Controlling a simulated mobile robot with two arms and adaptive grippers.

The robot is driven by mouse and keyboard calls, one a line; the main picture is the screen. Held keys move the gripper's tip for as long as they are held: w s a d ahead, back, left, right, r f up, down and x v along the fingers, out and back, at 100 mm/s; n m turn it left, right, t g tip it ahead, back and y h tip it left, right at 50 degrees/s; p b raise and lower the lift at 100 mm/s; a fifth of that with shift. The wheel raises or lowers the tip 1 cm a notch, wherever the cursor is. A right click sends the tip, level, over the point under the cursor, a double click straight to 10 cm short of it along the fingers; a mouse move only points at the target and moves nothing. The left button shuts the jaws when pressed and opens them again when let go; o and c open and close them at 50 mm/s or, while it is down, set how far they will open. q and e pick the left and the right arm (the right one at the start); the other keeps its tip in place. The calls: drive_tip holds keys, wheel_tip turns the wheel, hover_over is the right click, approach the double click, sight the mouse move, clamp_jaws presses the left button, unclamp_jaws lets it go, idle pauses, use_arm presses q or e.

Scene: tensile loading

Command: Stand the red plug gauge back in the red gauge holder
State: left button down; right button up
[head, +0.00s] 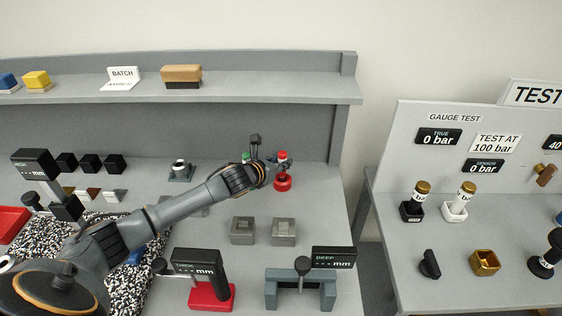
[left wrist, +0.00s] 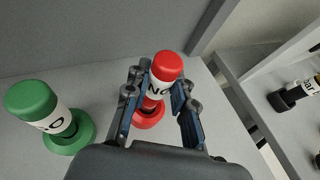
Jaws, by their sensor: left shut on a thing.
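The red plug gauge (head: 283,156) has a red top and a white label, and is upright at the back of the bench. It also shows in the left wrist view (left wrist: 165,68), between the fingers of my left gripper (left wrist: 161,104). In the head view my left gripper (head: 272,166) reaches it from the left and is shut on it. The red gauge holder (head: 283,184) is a round red base directly below the gauge; it also shows in the left wrist view (left wrist: 149,118). The fingers partly hide the gauge's lower end, so I cannot tell whether it is fully seated.
A green plug gauge (left wrist: 32,100) stands in a green holder (left wrist: 82,133) just left of the red one. Two grey blocks (head: 243,231) and a black-and-grey depth gauge (head: 300,288) are nearer. A shelf (head: 230,92) runs above the back. The bench right of the red holder is clear.

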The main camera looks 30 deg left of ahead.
use_arm(q)
drive_tip(key=shift+f, duration=0.35)
idle(1.1)
drive_tip(key=c, duration=1)
unclamp_jaws()
drive_tip(key=shift+c, duration=0.2)
drive_tip(key=shift+f, duration=0.1)
